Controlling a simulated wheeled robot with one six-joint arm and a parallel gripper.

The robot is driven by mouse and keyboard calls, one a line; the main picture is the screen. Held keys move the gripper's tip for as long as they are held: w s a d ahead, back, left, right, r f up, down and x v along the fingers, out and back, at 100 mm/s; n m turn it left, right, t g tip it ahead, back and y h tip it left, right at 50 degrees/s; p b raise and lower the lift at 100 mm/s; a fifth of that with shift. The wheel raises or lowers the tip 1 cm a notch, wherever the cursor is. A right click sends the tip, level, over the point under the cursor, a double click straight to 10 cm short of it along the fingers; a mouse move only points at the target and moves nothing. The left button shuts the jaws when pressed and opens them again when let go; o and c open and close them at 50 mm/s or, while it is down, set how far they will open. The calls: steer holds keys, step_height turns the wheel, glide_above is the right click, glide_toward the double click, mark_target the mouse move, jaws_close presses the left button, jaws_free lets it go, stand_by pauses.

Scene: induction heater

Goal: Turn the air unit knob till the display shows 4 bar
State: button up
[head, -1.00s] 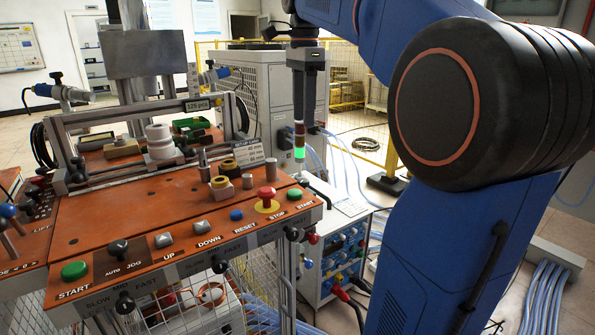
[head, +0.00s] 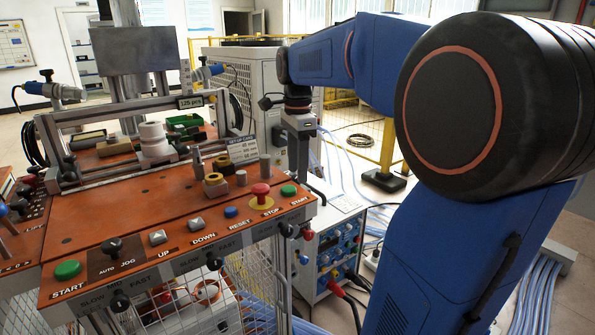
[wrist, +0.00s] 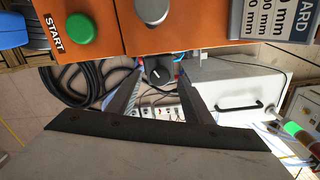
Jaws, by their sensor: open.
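A black round knob (wrist: 158,72) with a light mark shows in the wrist view, below the panel edge; it looks like the air unit knob. My gripper (wrist: 160,78) is open, with one finger on each side of the knob in that view. I cannot tell how far the tips are from it or whether they touch it. In the head view my gripper (head: 303,176) points down just right of the orange control panel (head: 150,205), and the knob is hidden there. I cannot make out a pressure display or its reading in either view.
The panel's green START button (wrist: 80,28) and grey post (wrist: 152,10) are close to my gripper. A white box with a black handle (wrist: 235,92) is right of the fingers. Black cables (wrist: 85,82) lie left. A blue-fronted power unit (head: 338,250) stands below.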

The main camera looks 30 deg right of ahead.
steer(key=shift+f, duration=0.7)
steer(key=shift+c, duration=0.7)
steer(key=c, duration=0.9)
